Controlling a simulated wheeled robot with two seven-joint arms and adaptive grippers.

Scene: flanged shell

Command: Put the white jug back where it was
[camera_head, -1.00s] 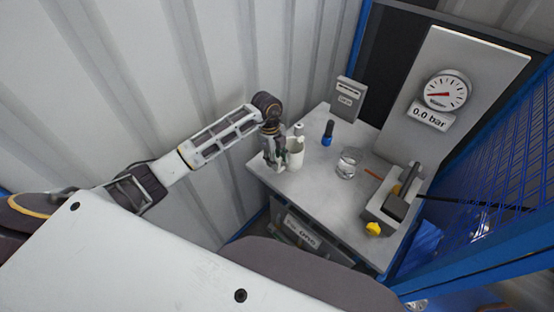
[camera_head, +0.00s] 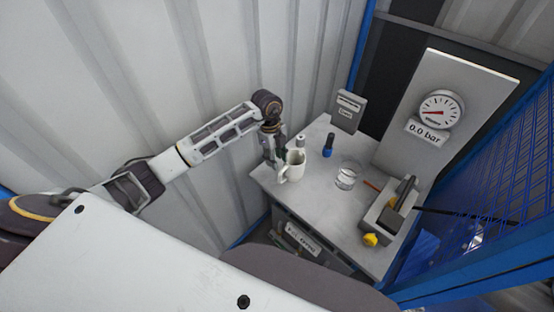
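The white jug (camera_head: 294,167) stands upright near the left edge of the grey table. Its mouth faces up and its handle points toward the lower left. My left gripper (camera_head: 272,157) hangs just to the left of the jug, pointing down. Its fingers are small and dark, partly hidden beside the jug, so I cannot tell how far apart they are or whether they touch it. My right gripper is not in view.
On the table (camera_head: 315,205) stand a blue-and-black bottle (camera_head: 328,147), a clear glass beaker (camera_head: 346,177) and a grey device (camera_head: 389,211) with a yellow knob (camera_head: 370,240). A gauge panel (camera_head: 440,108) rises behind. The table's front middle is clear.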

